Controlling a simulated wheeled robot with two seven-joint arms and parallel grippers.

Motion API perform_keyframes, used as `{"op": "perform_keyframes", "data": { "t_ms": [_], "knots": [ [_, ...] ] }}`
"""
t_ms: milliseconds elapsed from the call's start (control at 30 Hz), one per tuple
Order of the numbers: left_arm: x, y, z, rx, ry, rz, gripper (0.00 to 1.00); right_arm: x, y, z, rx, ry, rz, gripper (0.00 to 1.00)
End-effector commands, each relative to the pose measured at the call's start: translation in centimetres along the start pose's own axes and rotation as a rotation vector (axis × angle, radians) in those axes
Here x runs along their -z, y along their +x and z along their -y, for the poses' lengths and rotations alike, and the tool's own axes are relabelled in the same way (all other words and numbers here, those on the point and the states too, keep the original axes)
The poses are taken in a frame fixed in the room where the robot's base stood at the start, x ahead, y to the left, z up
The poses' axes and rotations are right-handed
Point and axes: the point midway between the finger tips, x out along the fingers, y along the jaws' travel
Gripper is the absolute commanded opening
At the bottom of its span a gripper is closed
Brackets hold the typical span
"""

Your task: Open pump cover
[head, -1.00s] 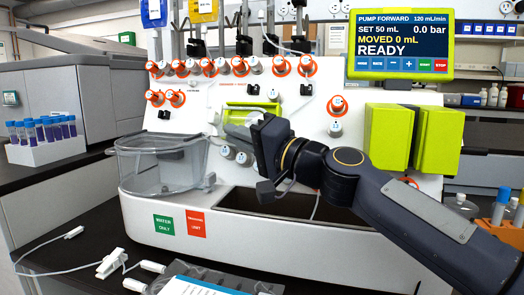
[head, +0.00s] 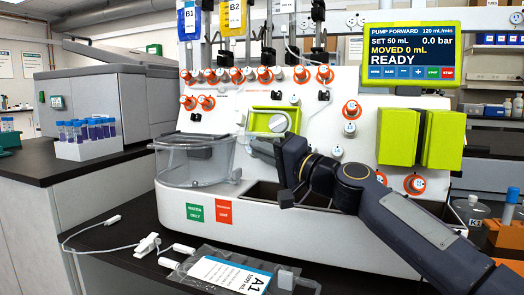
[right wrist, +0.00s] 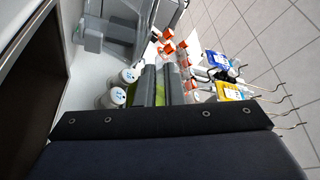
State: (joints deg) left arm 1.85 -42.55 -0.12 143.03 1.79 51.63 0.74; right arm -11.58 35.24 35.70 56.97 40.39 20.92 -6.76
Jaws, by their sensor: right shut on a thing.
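The pump (head: 278,123) is a lime-green frame with a round pale disc, on the front of the white machine in the head view. My right gripper (head: 254,148) is just below and left of this frame. Its fingers are shut on the pump cover, which is mostly hidden between and behind them. In the right wrist view the two dark fingers (right wrist: 162,85) lie close together, with a green strip between them. I cannot tell the cover's exact angle. My left gripper is out of view.
A clear basin (head: 195,165) juts from the machine just left of my gripper. White round knobs and orange-ringed ports (head: 265,75) surround the pump. Lime-green blocks (head: 420,138) stand to the right. A bag labelled A1 (head: 230,272) lies on the dark bench in front.

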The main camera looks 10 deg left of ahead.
Motion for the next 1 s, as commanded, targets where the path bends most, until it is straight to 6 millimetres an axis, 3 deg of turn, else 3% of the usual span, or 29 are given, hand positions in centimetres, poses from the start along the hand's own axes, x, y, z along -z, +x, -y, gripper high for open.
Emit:
{"op": "perform_keyframes", "data": {
  "t_ms": [233, 267, 300, 667, 1000],
  "knots": [
    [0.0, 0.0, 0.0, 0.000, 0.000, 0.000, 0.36, 0.2, 0.0, -0.4, -0.005, 0.006, -0.003, 0.00],
    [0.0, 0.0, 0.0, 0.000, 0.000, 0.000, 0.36, 0.2, 0.0, -0.4, -0.005, 0.006, -0.003, 0.12],
    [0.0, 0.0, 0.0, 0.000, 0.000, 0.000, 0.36, 0.2, 0.0, -0.4, -0.005, 0.005, -0.003, 0.17],
    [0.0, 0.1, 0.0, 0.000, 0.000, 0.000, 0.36, 0.2, -0.2, -0.2, -0.002, 0.001, -0.004, 0.17],
    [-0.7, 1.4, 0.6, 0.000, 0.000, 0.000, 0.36, 0.1, -5.3, -0.5, -0.005, 0.001, -0.006, 0.17]
  ]
}}
